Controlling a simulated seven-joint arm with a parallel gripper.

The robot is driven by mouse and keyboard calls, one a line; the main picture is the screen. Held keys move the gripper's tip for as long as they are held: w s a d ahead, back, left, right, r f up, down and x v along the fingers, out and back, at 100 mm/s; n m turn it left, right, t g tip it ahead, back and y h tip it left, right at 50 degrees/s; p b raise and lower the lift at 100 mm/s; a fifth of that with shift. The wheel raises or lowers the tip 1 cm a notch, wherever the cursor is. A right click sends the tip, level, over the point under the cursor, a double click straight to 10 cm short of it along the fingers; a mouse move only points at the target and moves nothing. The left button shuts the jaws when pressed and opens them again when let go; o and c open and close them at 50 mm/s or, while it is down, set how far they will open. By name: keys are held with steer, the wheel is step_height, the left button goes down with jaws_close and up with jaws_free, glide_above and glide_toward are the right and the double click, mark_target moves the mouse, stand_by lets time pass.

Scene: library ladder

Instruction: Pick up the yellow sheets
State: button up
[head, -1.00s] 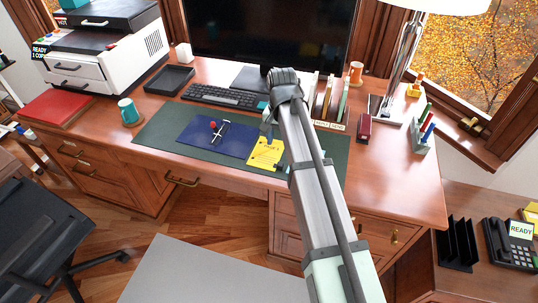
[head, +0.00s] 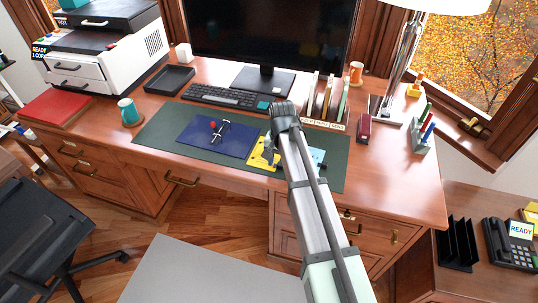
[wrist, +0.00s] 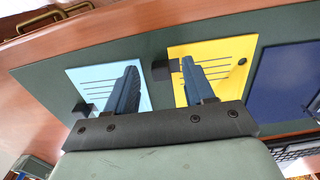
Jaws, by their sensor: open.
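The yellow sheets (head: 262,154) lie flat on the green desk mat (head: 170,128), just right of a dark blue folder (head: 205,137). My gripper (head: 270,157) is low over their right part and hides some of them. In the wrist view the yellow sheets (wrist: 210,68) show printed lines and a small dark round spot. My gripper (wrist: 160,72) is open and empty there. One finger overlaps the yellow sheets, and the other overlaps a light blue sheet (wrist: 95,85) beside them. I cannot tell whether the fingers touch the paper.
A pen-like object and a red knob (head: 213,124) lie on the blue folder. A keyboard (head: 225,96) and file holders (head: 325,100) stand behind the mat. A teal mug (head: 128,110) is at left, and a red stapler-like item (head: 364,127) at right.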

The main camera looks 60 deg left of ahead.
steer(key=shift+f, duration=0.5)
jaws_close()
